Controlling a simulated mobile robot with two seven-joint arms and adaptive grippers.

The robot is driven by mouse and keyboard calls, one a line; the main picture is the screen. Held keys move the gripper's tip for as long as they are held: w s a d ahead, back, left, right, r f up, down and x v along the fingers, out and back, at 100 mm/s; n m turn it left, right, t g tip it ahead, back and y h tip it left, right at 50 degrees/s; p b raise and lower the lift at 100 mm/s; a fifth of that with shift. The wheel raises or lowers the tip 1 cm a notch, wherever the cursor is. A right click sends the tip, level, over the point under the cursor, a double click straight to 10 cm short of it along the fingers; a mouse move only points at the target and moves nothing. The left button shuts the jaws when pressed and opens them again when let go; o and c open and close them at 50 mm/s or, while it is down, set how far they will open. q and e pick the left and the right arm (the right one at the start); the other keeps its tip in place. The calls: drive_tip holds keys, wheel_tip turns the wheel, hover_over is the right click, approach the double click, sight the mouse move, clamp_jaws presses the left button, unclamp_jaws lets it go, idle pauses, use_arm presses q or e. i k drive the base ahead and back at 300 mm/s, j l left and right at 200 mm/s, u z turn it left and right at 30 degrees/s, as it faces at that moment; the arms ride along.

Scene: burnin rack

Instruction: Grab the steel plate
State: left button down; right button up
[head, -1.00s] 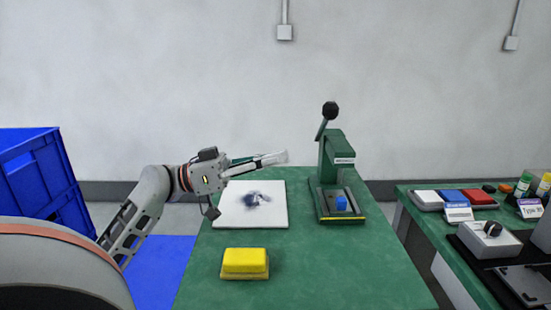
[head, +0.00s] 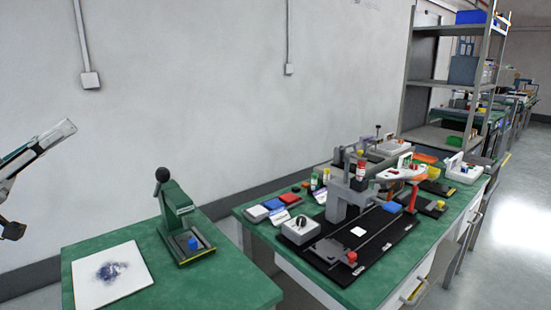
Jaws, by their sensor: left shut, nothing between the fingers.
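My left gripper (head: 62,132) is at the left edge of the head view, raised above the near green table (head: 222,290). It is shut and empty, its fingers pointing up and right. A flat grey plate (head: 328,251) lies on the black board on the second table, beside a white box with a dark knob; I cannot tell for sure that it is the steel plate. My left gripper is far to the left of it. My right gripper is not in view.
A green lever press (head: 178,220) holding a blue block stands on the near table beside a smudged white board (head: 112,273). The second table carries a black board (head: 375,250), a grey upright fixture (head: 345,195) and coloured trays. A metal shelf (head: 408,78) stands behind.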

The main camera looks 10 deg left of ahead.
sight(188, 242)
drive_tip(key=k+j, duration=0.75)
drive_tip(key=j, duration=0.1)
